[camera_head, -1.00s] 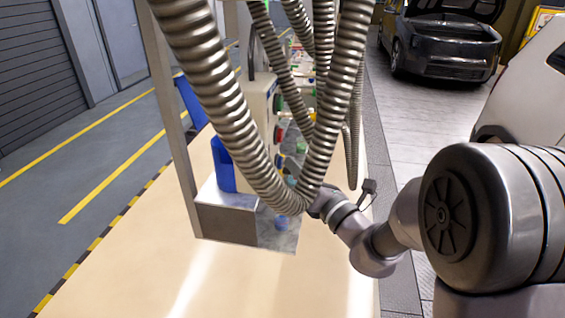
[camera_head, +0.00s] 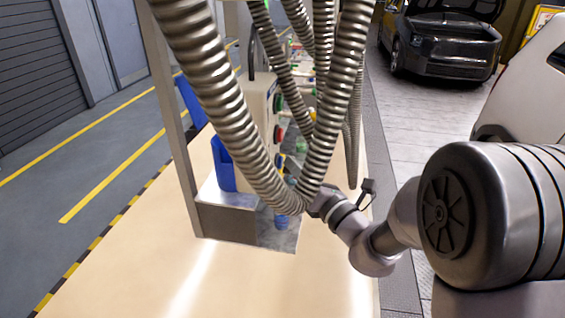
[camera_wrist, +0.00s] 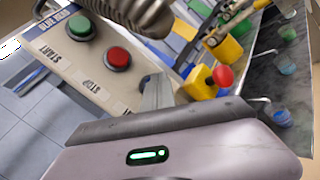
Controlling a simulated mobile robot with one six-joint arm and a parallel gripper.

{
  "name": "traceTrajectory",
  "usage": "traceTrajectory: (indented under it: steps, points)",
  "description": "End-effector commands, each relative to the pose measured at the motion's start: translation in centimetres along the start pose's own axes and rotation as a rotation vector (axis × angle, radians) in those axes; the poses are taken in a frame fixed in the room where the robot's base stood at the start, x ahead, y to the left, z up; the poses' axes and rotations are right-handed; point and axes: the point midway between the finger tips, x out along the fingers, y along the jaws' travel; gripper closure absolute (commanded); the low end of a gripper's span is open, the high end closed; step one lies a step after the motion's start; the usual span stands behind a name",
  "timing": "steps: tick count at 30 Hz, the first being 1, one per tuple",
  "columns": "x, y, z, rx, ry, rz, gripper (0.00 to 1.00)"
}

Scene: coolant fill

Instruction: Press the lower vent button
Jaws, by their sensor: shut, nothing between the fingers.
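In the wrist view, my gripper (camera_wrist: 158,92) is shut and empty, its grey fingers pointing up beside the panel edge. A cream control panel (camera_wrist: 62,65) carries a green button (camera_wrist: 80,27) marked START and a red button (camera_wrist: 118,58) marked STOP. The fingertips are below and right of the red button; contact cannot be told. I cannot read which one is a vent button. In the head view, hoses hide my fingers near the panel (camera_head: 258,100).
Ribbed metal hoses (camera_head: 225,85) hang in front of the panel, and one (camera_wrist: 140,14) crosses the wrist view's top. A blue holder (camera_head: 222,168) stands at the panel's base. The near tabletop (camera_head: 130,265) is clear.

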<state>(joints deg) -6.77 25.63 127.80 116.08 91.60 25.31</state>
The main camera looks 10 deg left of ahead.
Motion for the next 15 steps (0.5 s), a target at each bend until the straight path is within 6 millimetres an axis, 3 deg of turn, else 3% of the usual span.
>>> traceTrajectory:
  steps: [15]
  points:
    - [-0.99,-0.71,0.70,0.000,0.000,0.000,1.00]
